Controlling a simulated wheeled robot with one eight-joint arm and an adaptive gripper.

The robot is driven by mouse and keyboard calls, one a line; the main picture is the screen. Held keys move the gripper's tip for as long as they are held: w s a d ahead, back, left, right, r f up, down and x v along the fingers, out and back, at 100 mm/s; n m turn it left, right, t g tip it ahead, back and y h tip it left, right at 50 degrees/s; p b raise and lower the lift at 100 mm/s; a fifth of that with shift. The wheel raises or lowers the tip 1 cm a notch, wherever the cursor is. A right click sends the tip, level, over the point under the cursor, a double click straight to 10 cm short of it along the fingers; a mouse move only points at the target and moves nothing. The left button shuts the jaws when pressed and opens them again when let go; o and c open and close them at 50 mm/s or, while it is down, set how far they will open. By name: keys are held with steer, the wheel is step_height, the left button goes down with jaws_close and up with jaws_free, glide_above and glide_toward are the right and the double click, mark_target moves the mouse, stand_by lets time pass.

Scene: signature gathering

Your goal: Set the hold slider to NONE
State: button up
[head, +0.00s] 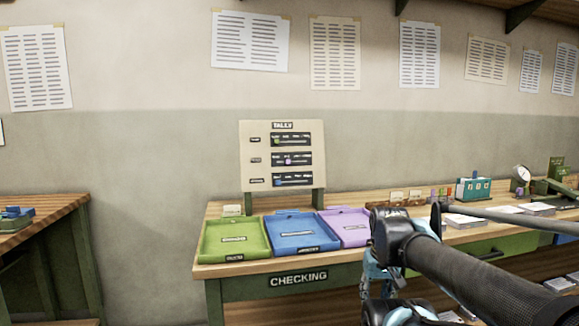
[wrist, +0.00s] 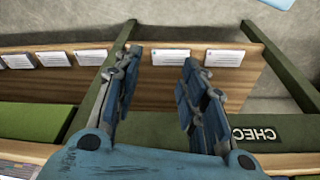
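A cream TALLY board (head: 248,170) stands upright at the back of the checking table. It carries three dark slider strips, one above the other: a top slider with a green knob (head: 277,142), a middle slider with a purple knob (head: 288,161) and a bottom slider with a blue knob (head: 278,182). The green and blue knobs sit near the left; the purple one is nearer the middle. Their labels are too small to read, so I cannot tell which is hold. My gripper (wrist: 160,68) is open and empty, low in front of the table, away from the board.
Green (head: 233,252), blue (head: 300,248) and purple (head: 345,241) trays lie on the table below the board. The CHECKING sign (head: 298,279) is on its front. Stamps and papers stand to the right. A lower shelf with white cards (wrist: 171,57) shows beyond my fingers.

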steer(key=w+r+t, duration=0.2)
steer(key=w+r, duration=0.1)
steer(key=w, duration=0.3)
steer(key=w+a+r+t, duration=0.1)
steer(key=w+r+t, duration=0.1)
steer(key=w+r, duration=0.2)
steer(key=w+a+r+t, duration=0.1)
steer(key=w+r, duration=0.3)
steer(key=w, duration=0.5)
steer(key=shift+w+a+r+n+t+y, duration=0.2)
steer(key=shift+r+n+t+y, duration=0.1)
steer(key=shift+t+y, duration=0.15)
steer(key=w+a+r+n+t+y, duration=0.1)
steer(key=w+a+r+t+y, duration=0.15)
steer(key=w+a, duration=0.35)
steer(key=w+a+r+n+t+y, duration=0.1)
steer(key=w+a+r+t, duration=0.2)
steer(key=w, duration=0.4)
steer(key=t+y, duration=0.2)
steer(key=t, duration=0.6)
glide_toward(288, 161)
steer(key=x, duration=0.8)
steer(key=shift+w+r, duration=0.15)
steer(key=shift+w, duration=0.15)
jaws_close()
